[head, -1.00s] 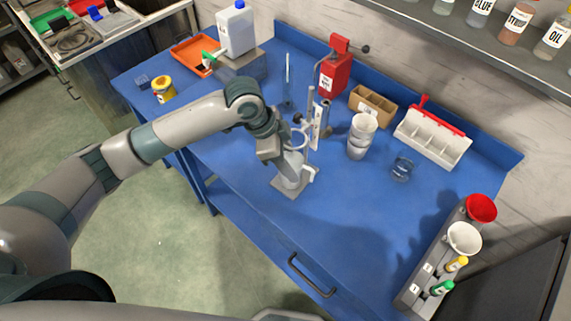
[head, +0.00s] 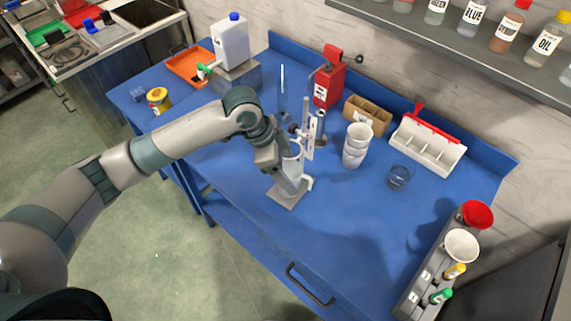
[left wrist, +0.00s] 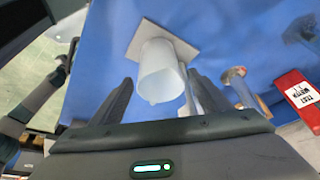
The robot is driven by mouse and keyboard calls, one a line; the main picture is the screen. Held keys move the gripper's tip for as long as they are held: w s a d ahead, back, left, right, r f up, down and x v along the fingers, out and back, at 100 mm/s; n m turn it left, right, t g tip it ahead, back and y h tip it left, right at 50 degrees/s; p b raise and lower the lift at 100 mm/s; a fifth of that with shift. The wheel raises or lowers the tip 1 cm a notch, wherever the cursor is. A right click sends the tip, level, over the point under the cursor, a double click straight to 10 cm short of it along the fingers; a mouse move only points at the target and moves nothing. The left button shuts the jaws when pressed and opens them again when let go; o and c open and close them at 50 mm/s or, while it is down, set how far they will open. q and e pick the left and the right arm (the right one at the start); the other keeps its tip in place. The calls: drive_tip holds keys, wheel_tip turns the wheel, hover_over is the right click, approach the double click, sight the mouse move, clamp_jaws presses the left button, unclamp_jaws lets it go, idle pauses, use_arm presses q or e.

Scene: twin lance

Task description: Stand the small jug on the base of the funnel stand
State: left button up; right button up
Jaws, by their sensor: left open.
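The small jug (left wrist: 160,72), whitish and translucent, stands on the grey base plate (left wrist: 152,33) of the funnel stand in the left wrist view. In the head view the base plate (head: 287,202) lies on the blue bench, with the stand's upright (head: 309,135) rising behind it. In the left wrist view my left gripper (left wrist: 160,80) is open, with one finger on each side of the jug and gaps visible. My right gripper is not in view.
White stacked cups (head: 357,146) and a clear glass beaker (head: 400,177) stand right of the stand. A red dispenser (head: 328,78) and brown box (head: 367,112) are behind. A rack (head: 423,275) holds funnels at the right. The bench's front middle is clear.

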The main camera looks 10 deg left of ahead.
use_arm(q)
drive_tip(key=shift+r, duration=0.1)
drive_tip(key=shift+a+r, duration=0.25)
drive_tip(key=shift+r, duration=0.2)
drive_tip(key=b+v, duration=0.4)
drive_tip(key=v, duration=1.2)
drive_tip(key=shift+r, duration=0.15)
drive_tip(key=shift+d, duration=0.1)
drive_tip(key=shift+s, duration=0.2)
